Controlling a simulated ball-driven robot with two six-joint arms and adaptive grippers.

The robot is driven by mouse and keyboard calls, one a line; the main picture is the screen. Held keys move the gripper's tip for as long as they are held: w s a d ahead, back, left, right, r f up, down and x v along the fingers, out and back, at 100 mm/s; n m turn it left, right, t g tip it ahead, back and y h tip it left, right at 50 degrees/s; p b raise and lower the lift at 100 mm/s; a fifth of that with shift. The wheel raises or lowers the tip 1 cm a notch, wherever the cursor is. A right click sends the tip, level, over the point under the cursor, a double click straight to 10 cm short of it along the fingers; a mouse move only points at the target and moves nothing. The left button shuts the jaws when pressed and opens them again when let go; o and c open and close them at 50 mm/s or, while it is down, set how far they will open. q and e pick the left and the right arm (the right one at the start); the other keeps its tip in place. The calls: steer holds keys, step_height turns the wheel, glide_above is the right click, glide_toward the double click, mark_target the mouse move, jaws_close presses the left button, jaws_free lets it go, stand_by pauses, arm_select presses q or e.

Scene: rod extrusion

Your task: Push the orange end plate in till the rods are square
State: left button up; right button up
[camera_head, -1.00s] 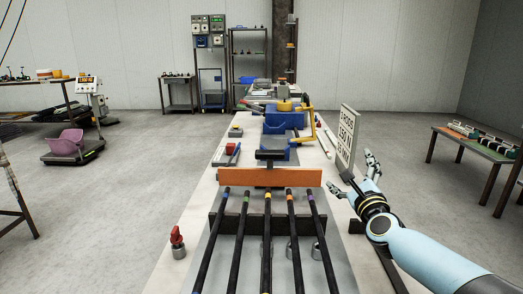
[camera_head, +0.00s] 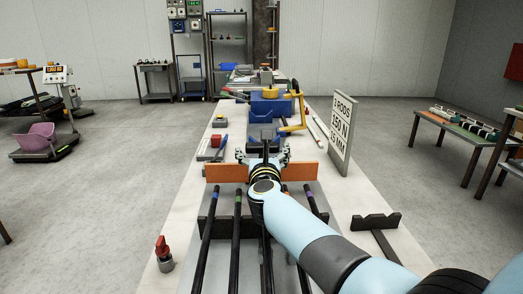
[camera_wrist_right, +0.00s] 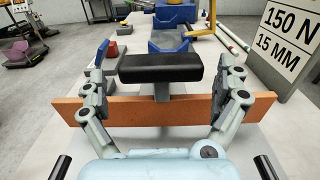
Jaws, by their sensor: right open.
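The orange end plate (camera_head: 226,172) stands upright across the bench, beyond the far ends of several black rods (camera_head: 236,225) with coloured bands. I cannot tell whether the rod ends touch it. A black padded handle (camera_wrist_right: 160,68) stands on a grey post at the plate's far side. My right gripper (camera_head: 263,154) is over the plate's middle, its fingers open on both sides of the handle in the right wrist view, with gaps left and right. My right forearm hides the middle rods. My left gripper is out of view.
A white sign (camera_head: 343,132) reading 150 N and 15 MM stands at the right bench edge. A dark notched stand (camera_head: 375,222) is right of the rods, a red-topped knob (camera_head: 163,254) left. Blue blocks (camera_head: 268,104) with a yellow part lie beyond the plate.

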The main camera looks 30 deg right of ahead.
steer(key=shift+x, duration=1.4)
steer(key=c, duration=1.5)
